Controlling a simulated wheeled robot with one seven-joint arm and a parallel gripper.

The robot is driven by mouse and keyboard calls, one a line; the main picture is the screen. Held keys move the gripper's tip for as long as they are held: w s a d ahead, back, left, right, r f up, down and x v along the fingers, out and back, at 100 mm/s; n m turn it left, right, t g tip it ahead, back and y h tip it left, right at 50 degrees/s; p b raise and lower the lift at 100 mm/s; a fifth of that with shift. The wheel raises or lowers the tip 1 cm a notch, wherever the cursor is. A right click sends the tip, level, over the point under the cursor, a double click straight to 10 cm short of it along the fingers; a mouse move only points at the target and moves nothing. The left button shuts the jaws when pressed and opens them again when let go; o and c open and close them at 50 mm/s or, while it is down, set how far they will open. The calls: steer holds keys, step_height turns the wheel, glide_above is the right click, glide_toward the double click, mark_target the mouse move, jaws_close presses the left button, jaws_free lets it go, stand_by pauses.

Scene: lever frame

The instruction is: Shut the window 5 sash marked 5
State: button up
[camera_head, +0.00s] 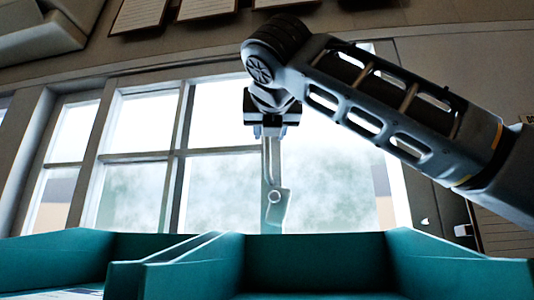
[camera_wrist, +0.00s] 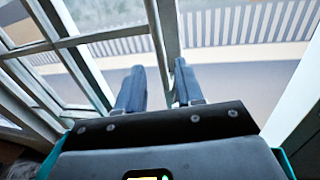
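A pale-framed window (camera_head: 175,152) with several panes fills the middle of the head view. No number 5 shows on it, so I cannot tell which sash is marked 5. A grey upright bar (camera_head: 273,168) with a round fitting low on it hangs below my gripper (camera_head: 270,131). In the wrist view, my gripper (camera_wrist: 157,76) has its two blue fingers apart, with nothing clearly held. A narrow upright frame member (camera_wrist: 166,28) runs down toward the gap between them, nearer the right finger. I cannot tell whether the fingers touch it.
Teal bins (camera_head: 315,262) stand along the bottom of the head view, in front of the window. Papers (camera_head: 205,8) hang on the wall above. Small pale fittings (camera_head: 463,230) show on a dark panel at the right. A fence (camera_wrist: 240,24) shows outside through the window.

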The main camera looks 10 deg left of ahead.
mark_target(268, 143)
steer(key=w+p, duration=0.1)
steer(key=w, duration=0.4)
steer(key=w+a+p, duration=0.1)
steer(key=w, duration=0.1)
steer(key=shift+w+a+p, duration=0.1)
steer(key=shift+w+p, duration=0.2)
jaws_close()
stand_by(0.4)
